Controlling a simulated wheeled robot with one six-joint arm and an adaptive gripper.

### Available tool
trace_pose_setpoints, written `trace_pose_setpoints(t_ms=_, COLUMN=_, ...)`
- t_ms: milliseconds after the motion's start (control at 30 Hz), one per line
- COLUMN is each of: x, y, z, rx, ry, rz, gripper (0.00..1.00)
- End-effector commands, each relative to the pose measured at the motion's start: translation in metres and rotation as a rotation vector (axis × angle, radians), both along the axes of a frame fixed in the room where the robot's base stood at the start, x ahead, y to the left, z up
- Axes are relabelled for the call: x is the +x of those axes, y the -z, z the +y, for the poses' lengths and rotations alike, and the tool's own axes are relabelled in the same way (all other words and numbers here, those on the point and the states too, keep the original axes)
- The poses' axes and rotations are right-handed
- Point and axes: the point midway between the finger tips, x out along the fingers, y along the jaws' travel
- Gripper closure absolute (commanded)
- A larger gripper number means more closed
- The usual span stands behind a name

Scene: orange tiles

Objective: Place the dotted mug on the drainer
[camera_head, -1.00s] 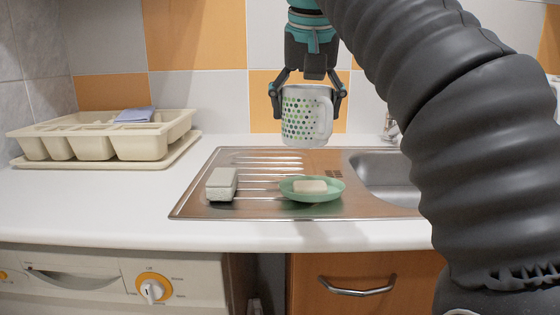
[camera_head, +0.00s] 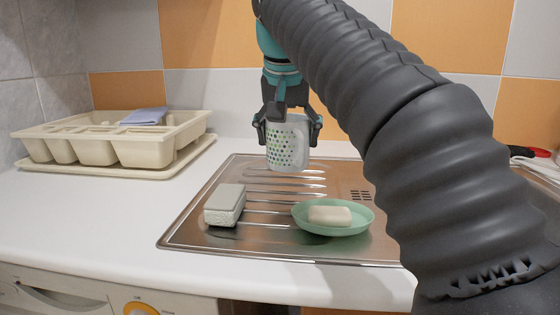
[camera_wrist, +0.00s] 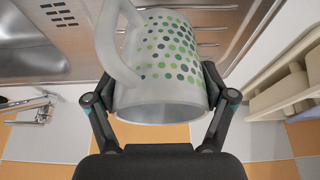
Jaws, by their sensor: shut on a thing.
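The dotted mug (camera_head: 287,146) is white with green and dark dots. My gripper (camera_head: 288,128) is shut on it, one finger on each side, and holds it upright above the back part of the ribbed steel drainer (camera_head: 262,238). In the wrist view the mug (camera_wrist: 168,75) sits between the fingers of my gripper (camera_wrist: 160,105), with its handle toward the left. The mug's base appears apart from the drainer; the exact gap is hard to tell.
A sponge (camera_head: 225,204) lies on the drainer's left front. A green dish (camera_head: 334,218) with a bar of soap (camera_head: 329,215) is at its right front. A cream cutlery tray (camera_head: 135,150) holding a blue cloth (camera_head: 144,116) stands at the back left. The ribs between are clear.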

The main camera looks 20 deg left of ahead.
Motion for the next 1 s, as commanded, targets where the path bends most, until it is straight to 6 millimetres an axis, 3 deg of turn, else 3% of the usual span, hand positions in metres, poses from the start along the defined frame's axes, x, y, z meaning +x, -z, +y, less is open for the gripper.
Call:
trace_pose_setpoints(t_ms=167, x=-0.001, y=0.009, z=0.016, rx=0.002, ry=-0.002, rz=-0.001, gripper=0.85)
trace_pose_setpoints(t_ms=500, x=-0.002, y=0.046, z=0.017, rx=0.001, ry=-0.001, rz=0.0, gripper=0.85)
trace_pose_setpoints(t_ms=1000, x=-0.001, y=0.053, z=0.017, rx=0.002, ry=-0.001, rz=-0.001, gripper=0.85)
